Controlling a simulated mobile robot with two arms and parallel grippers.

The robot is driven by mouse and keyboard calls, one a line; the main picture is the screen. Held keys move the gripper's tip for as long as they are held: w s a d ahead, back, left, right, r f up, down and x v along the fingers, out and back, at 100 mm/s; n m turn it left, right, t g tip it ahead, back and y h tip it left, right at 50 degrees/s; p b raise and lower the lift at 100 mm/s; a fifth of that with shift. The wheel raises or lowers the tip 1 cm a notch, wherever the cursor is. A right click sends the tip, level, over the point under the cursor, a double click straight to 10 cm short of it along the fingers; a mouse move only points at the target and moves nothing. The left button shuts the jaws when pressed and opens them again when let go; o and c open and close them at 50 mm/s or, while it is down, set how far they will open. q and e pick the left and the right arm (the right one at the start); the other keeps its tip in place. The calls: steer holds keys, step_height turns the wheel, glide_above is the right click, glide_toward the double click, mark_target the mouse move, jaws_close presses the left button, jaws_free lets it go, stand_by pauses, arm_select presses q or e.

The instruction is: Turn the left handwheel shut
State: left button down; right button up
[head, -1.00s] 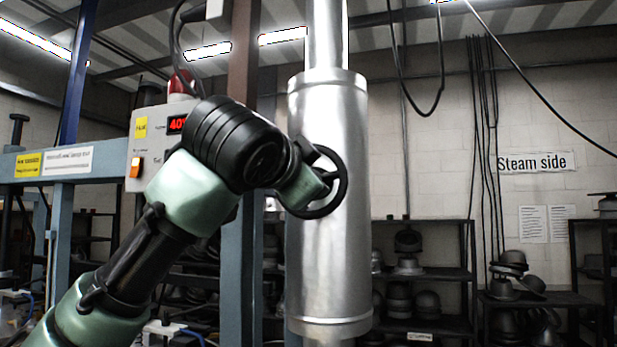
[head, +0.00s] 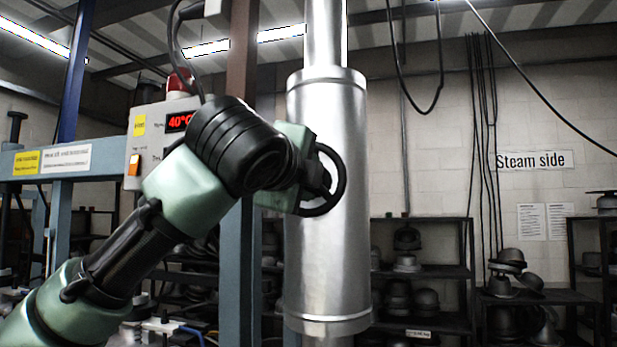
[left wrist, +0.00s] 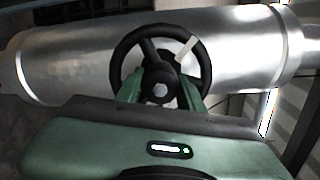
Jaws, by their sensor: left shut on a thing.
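The black handwheel (head: 341,180) stands on the front of a vertical silver cylinder (head: 328,250) in the head view. It faces the left wrist view (left wrist: 160,29), where one spoke carries a white mark (left wrist: 186,47) at the upper right. My left gripper (left wrist: 162,88) is shut on the handwheel, its two green fingers on either side of the hub. In the head view my left gripper (head: 318,185) and wrist cover the wheel's left part. My right gripper is not in view.
A control box (head: 152,140) with a red display stands behind my left arm, beside a blue-grey frame (head: 240,265). Dark shelves (head: 425,272) with hat forms stand at the back right. The area right of the cylinder looks free.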

arm_select(q)
steer(key=m, duration=0.6)
steer(key=shift+a, duration=0.2)
steer(key=shift+r+m, duration=0.15)
steer(key=shift+m, duration=1.45)
steer(key=shift+a, duration=0.1)
steer(key=shift+r, duration=0.1)
steer(key=c, duration=1.2)
jaws_free()
steer(key=shift+w+f, duration=0.25)
steer(key=shift+f, duration=0.05)
steer(key=b+v, duration=0.4)
steer(key=v, duration=0.3)
steer(key=shift+s, duration=0.4)
